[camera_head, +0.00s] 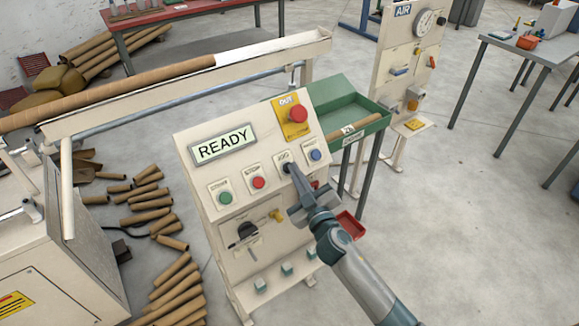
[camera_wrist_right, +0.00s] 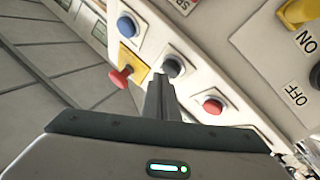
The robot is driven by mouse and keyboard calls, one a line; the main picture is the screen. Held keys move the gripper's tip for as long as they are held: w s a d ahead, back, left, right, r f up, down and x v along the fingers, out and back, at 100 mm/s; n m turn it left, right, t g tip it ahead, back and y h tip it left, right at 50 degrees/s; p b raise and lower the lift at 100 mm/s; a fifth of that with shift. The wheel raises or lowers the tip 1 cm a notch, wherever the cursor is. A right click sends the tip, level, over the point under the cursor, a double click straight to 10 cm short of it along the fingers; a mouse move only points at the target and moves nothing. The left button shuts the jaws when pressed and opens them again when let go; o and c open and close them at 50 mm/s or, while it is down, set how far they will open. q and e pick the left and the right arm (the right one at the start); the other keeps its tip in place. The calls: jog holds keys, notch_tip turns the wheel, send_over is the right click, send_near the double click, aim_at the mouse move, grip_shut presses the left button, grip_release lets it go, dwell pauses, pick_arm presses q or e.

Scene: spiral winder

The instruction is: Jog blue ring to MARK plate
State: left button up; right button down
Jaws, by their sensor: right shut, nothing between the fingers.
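My right gripper (camera_head: 290,172) is shut and empty, its fingertips at the dark JOG button on the cream control panel (camera_head: 195,175). In the right wrist view the shut fingers (camera_wrist_right: 158,88) point at the dark button (camera_wrist_right: 173,66); I cannot tell whether they press it. The panel display (camera_head: 223,147) reads READY. A long brown tube (camera_head: 130,88) with a white right end (camera_head: 262,51) lies along the winder's cream beam. I cannot make out a blue ring or a MARK plate. My left gripper is not in view.
Beside the JOG button are a red button (camera_head: 258,182), a green button (camera_head: 225,198) and a blue button (camera_head: 316,155). A red mushroom button (camera_head: 298,114) sits above on yellow. A green tray (camera_head: 345,103) stands behind the panel. Brown tubes (camera_head: 150,205) lie on the floor.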

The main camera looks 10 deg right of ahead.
jog(key=shift+s+d+r, duration=0.1)
jog(key=shift+s+r, duration=0.15)
jog(key=shift+s, duration=0.05)
jog(key=s+r+p, duration=0.1)
jog(key=s+d+r+p, duration=0.1)
jog(key=s+r+p, duration=0.1)
jog(key=shift+s+d+r+p, duration=0.1)
jog(key=shift+s+d+p, duration=0.05)
jog(key=shift+s+p, duration=0.15)
dwell(0.5)
dwell(1.9)
